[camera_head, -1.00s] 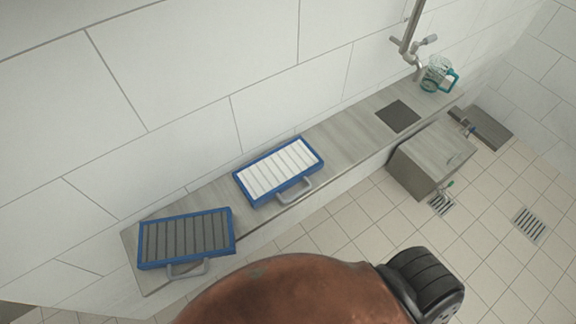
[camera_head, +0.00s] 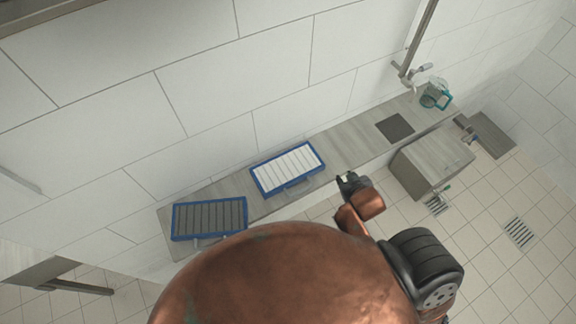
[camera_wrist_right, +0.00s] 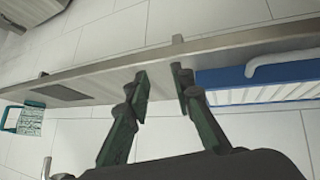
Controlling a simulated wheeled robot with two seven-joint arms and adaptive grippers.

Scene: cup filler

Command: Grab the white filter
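The white filter (camera_head: 287,166) has white slats, a blue frame and a grey handle on its front side. It lies on the narrow counter. In the right wrist view the white filter (camera_wrist_right: 265,95) shows at the right, partly cut off, with its handle at the top edge. My right gripper (camera_head: 345,180) is in front of the counter, to the right of the white filter and apart from it. In the wrist view my right gripper (camera_wrist_right: 159,75) has its fingers apart with nothing between them. My left gripper is not in view.
A grey-slatted filter (camera_head: 208,216) with a blue frame lies to the left on the counter (camera_head: 352,148). A dark square plate (camera_head: 395,127) and a jug with a teal handle (camera_head: 436,97) are to the right. A grey box (camera_head: 432,158) stands below. A tiled wall is behind.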

